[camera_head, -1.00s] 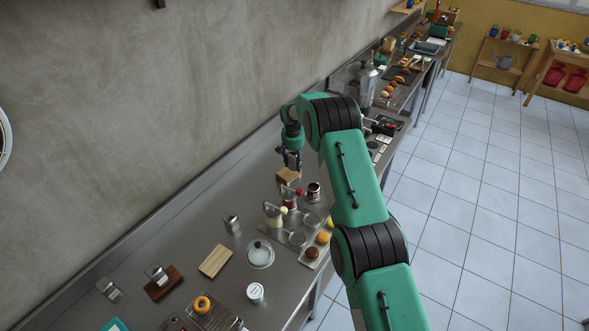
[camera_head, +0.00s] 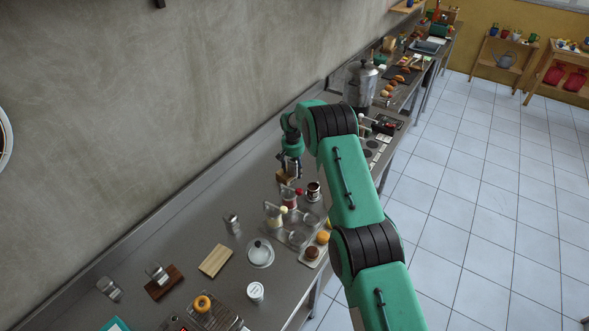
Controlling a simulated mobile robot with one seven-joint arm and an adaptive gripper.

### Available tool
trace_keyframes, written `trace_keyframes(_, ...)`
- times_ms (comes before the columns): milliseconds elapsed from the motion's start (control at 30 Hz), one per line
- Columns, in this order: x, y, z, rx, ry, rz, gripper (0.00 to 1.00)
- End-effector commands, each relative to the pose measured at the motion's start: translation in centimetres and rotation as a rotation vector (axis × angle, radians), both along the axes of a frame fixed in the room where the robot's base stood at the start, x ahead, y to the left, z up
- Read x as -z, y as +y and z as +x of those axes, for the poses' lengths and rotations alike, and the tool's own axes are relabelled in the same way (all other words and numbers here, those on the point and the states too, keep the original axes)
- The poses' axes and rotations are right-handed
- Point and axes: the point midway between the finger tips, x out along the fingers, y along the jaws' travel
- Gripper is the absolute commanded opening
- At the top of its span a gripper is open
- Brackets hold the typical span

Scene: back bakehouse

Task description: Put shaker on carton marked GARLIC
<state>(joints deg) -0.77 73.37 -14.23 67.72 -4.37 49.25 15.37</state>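My gripper (camera_head: 292,164) points down over the counter, left of my green arm. A small silvery, cylinder-like shape (camera_head: 293,171) shows at its fingertips. It may be a shaker, but it is too small to tell, and I cannot see whether the fingers are shut on it. A small brown box (camera_head: 284,179), possibly a carton, is just below and behind the fingertips, partly covered. No GARLIC marking is legible. A separate silver-topped shaker-like jar (camera_head: 232,223) stands upright on the counter to the lower left, apart from my gripper.
On the steel counter (camera_head: 190,236) are a dark-and-red tin (camera_head: 313,191), a jar with a red top (camera_head: 289,198), a wooden board (camera_head: 215,260), a white-lidded tub (camera_head: 255,291) and a glass-lidded dish (camera_head: 260,253). A large metal pot (camera_head: 360,84) stands beyond my arm. The wall bounds the left.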

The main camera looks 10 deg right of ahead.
Motion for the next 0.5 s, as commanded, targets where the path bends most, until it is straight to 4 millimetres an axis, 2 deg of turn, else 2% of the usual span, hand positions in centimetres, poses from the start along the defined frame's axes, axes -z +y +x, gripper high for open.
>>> trace_keyframes(500, -0.44, 0.0, -0.01, 0.0, 0.0, 0.0, 0.66)
